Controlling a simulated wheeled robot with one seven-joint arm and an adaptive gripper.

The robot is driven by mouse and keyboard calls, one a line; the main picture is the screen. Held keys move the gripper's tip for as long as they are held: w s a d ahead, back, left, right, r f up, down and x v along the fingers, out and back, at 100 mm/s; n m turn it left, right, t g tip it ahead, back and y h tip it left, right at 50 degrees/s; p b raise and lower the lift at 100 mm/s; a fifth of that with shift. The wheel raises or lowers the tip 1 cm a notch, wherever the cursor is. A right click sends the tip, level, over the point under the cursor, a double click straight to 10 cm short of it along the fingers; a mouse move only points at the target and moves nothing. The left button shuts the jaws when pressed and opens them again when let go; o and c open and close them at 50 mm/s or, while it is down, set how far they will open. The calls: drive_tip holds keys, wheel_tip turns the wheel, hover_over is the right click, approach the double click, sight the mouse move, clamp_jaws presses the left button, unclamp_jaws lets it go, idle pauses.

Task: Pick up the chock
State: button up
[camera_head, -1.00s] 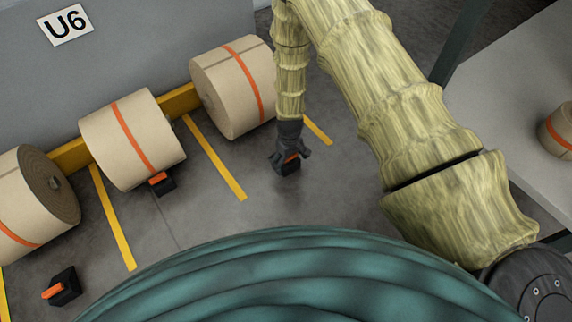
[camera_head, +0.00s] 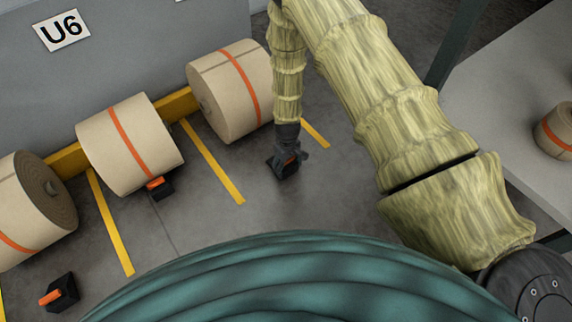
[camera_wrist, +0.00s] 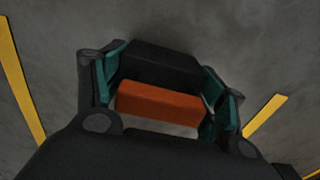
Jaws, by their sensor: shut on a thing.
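My gripper (camera_head: 288,157) points down near the floor, in front of the rightmost paper roll. It is shut on a black chock (camera_head: 283,170) with an orange handle, mostly hidden by the fingers in the head view. In the wrist view my gripper (camera_wrist: 163,95) has its teal-lined fingers at both ends of the chock, whose black body (camera_wrist: 160,63) and orange bar (camera_wrist: 158,102) show between them. I cannot tell whether the chock touches the floor. A second chock (camera_head: 160,187) sits against the middle roll, and a third chock (camera_head: 60,293) lies at the lower left.
Three kraft rolls with orange bands, left (camera_head: 35,210), middle (camera_head: 130,145) and right (camera_head: 230,90), lie along a yellow rail (camera_head: 70,158). Yellow floor lines (camera_head: 212,162) separate them. A grey table (camera_head: 520,85) with a small roll (camera_head: 556,130) stands at right. Floor around my gripper is clear.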

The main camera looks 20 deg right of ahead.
drive_tip(key=shift+r, duration=0.55)
drive_tip(key=r+p, duration=0.2)
drive_tip(key=p, duration=0.1)
drive_tip(key=shift+s+r, duration=0.25)
drive_tip(key=shift+r, duration=0.15)
drive_tip(key=s+p, duration=0.2)
drive_tip(key=s, duration=0.3)
drive_tip(key=s+p, duration=0.1)
drive_tip(key=s, duration=0.4)
drive_tip(key=s+p, duration=0.2)
drive_tip(key=s, duration=0.2)
drive_tip(key=shift+s+d+r+p, duration=0.3)
drive_tip(key=shift+s+r, duration=0.1)
drive_tip(key=w, duration=0.1)
drive_tip(key=w+b, duration=0.1)
drive_tip(key=w, duration=0.1)
drive_tip(key=w+b, duration=0.1)
drive_tip(key=w, duration=0.1)
drive_tip(key=shift+a+f, duration=0.15)
drive_tip(key=shift+f, duration=0.15)
drive_tip(key=shift+w+f+b, duration=0.4)
drive_tip(key=shift+w+b, duration=0.7)
drive_tip(key=shift+w, duration=0.45)
drive_tip(key=shift+w+f+b, duration=0.4)
drive_tip(key=shift+w+b, duration=0.65)
drive_tip(key=shift+w, duration=0.5)
drive_tip(key=shift+w+f+b, duration=0.4)
drive_tip(key=shift+w+b, duration=0.7)
drive_tip(key=shift+w, duration=0.45)
drive_tip(key=shift+f, duration=0.85)
